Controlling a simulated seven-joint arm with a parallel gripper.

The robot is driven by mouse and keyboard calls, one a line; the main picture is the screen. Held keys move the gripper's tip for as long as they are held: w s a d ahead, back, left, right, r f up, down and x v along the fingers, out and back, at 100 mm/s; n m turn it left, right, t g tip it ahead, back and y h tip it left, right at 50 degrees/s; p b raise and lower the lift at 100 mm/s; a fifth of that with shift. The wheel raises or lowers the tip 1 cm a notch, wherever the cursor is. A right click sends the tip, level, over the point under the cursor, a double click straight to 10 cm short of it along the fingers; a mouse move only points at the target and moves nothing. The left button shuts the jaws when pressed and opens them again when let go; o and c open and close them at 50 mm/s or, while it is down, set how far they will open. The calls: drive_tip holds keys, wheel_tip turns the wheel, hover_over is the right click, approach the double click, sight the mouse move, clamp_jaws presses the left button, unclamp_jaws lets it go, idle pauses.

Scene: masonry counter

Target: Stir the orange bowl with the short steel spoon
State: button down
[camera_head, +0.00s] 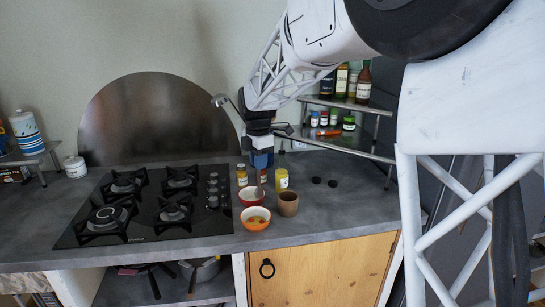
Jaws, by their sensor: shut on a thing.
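The orange bowl (265,225) stands on the counter right of the stove, with small yellowish and reddish bits inside. My gripper (260,168) points down above and behind it, over the red bowl (242,199). It is shut on a thin, upright thing (258,180), which looks like the short steel spoon. Its lower end drops toward the red bowl, behind the orange bowl. It is too small to tell whether it touches the red bowl.
A brown cup (288,205) stands close right of the orange bowl. A yellow-labelled jar (281,180) and another jar (242,175) stand behind. A black gas stove (150,225) lies left. A corner shelf (345,145) with bottles stands at the back right.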

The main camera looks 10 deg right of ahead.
sight(255, 190)
drive_tip(key=shift+s+a, duration=0.45)
drive_tip(key=shift+a, duration=0.3)
drive_tip(key=shift+f, duration=4.8)
